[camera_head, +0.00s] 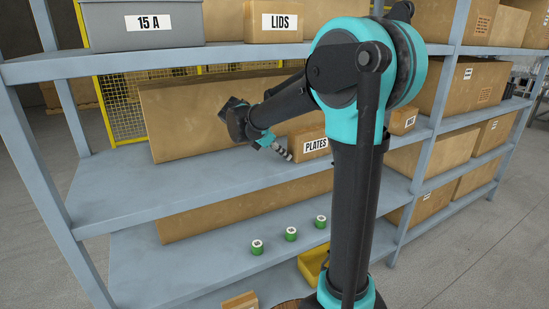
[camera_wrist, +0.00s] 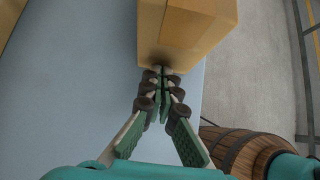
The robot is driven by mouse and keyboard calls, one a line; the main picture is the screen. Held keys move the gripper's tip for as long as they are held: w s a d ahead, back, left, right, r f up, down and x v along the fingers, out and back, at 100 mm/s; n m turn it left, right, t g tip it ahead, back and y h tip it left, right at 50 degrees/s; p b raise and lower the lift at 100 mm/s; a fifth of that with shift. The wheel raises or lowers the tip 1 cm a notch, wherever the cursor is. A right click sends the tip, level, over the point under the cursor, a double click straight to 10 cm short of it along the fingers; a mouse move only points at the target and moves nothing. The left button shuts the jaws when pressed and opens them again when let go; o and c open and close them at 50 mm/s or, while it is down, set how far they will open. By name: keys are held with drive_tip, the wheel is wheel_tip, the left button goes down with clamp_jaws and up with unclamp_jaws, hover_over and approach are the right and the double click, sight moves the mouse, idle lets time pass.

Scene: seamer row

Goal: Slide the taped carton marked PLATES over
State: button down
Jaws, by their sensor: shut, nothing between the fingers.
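The PLATES carton (camera_head: 312,147) is a small brown box with a white label. It stands on the middle shelf (camera_head: 170,195), partly behind my arm in the head view. My gripper (camera_head: 287,154) is at the left of the carton in the head view, low over the shelf. In the wrist view my gripper (camera_wrist: 163,82) has its fingertips together and empty, right at the near face of a brown carton (camera_wrist: 188,28), which appears to be the same one. I cannot tell whether they touch or are just apart.
A long brown carton (camera_head: 190,110) stands behind on the same shelf. A smaller carton (camera_head: 403,121) is to the right. Above are a LIDS carton (camera_head: 262,23) and a grey bin (camera_head: 145,36). Green tins (camera_head: 291,234) stand below. A barrel (camera_wrist: 240,150) shows in the wrist view.

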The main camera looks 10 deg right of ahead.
drive_tip(key=w+d, duration=0.3)
drive_tip(key=d, duration=0.8)
drive_tip(key=w+d, duration=0.4)
drive_tip(key=d, duration=0.7)
drive_tip(key=w+d, duration=0.4)
drive_tip(key=d, duration=0.7)
drive_tip(key=shift+w+d, duration=0.2)
drive_tip(key=shift+a, duration=0.1)
drive_tip(key=shift+a, duration=0.25)
drive_tip(key=a, duration=0.1)
drive_tip(key=s+a, duration=0.1)
drive_tip(key=a, duration=0.2)
drive_tip(key=shift+s+r, duration=0.3)
drive_tip(key=shift+r, duration=0.05)
drive_tip(key=v, duration=0.9)
